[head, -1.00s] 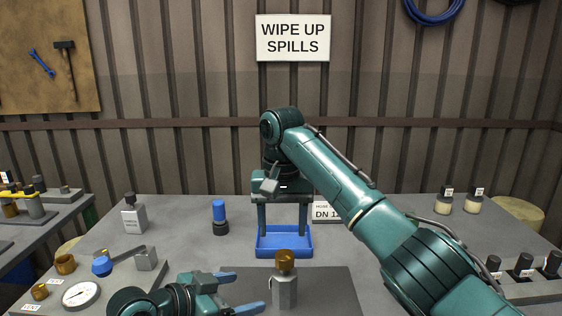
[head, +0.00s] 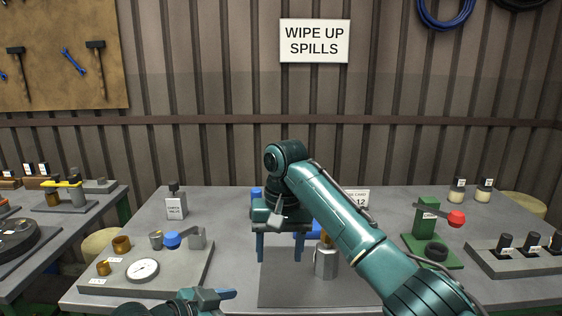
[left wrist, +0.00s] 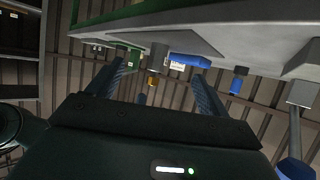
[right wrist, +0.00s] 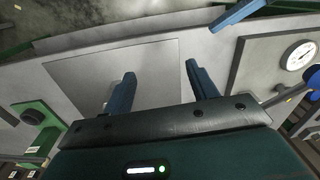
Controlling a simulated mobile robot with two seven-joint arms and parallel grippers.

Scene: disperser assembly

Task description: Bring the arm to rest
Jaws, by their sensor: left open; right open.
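My right gripper (head: 281,250) is open and empty, its fingers pointing down over the grey mat (head: 282,292). In the right wrist view its two blue fingers (right wrist: 160,70) stand apart with nothing between them. My left gripper (head: 212,297) is low at the bottom edge of the head view, partly cut off. In the left wrist view its fingers (left wrist: 160,73) are apart. A grey block with a brass cap (head: 326,262) stands upright on the mat, partly behind my right forearm. A blue tray (head: 313,229) is mostly hidden behind my right arm.
At left on the table is a board with a gauge (head: 143,270) and a blue-knobbed lever (head: 173,239). A grey bottle (head: 176,207) stands behind it. A green stand with a red knob (head: 425,222) and a rack of dark bottles (head: 530,245) are at right.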

